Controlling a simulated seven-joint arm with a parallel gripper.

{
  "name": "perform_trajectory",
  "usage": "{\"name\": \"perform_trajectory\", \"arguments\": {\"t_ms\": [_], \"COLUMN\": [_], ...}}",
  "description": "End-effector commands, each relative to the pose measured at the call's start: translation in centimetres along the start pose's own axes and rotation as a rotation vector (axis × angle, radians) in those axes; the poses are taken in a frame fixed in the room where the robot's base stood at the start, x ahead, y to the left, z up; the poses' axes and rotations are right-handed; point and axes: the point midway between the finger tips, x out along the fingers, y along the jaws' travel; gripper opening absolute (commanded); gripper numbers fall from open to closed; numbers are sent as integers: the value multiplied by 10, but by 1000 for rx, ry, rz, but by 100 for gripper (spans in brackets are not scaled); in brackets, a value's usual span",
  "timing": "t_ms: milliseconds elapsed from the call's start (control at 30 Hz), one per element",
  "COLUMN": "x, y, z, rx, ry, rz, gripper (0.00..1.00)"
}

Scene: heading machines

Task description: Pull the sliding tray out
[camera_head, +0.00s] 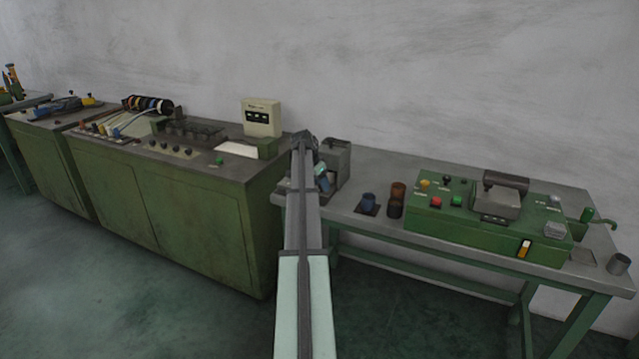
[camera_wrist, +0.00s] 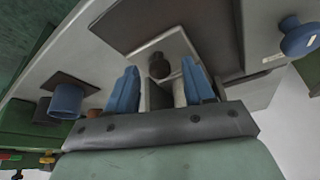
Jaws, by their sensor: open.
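In the wrist view a pale grey panel (camera_wrist: 172,46) with a dark round knob (camera_wrist: 159,66) appears to be the sliding tray. It is at the grey box-like machine (camera_head: 338,160) on the right-hand bench. My gripper (camera_wrist: 161,88) is open, with one blue finger on each side of the knob in the picture. I cannot tell whether the knob lies between the fingers in depth, and I see no contact. In the head view my arm hides part of the machine, and the tray cannot be made out there.
A blue knob (camera_wrist: 300,38) sits on the machine's side. A green control box (camera_head: 485,222) is farther right. Green cabinets (camera_head: 190,210) stand at left. Clear bench lies in front of the cylinders.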

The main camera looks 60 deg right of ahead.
Motion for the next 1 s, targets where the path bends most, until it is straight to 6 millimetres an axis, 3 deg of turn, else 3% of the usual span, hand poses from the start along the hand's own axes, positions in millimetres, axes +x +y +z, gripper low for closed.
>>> {"name": "perform_trajectory", "arguments": {"t_ms": [67,533,1000], "x": [0,0,-2], "y": [0,0,3], "z": [0,0,5], "rx": [0,0,-1], "ry": [0,0,0], "rz": [0,0,0], "gripper": [47,2,0]}}
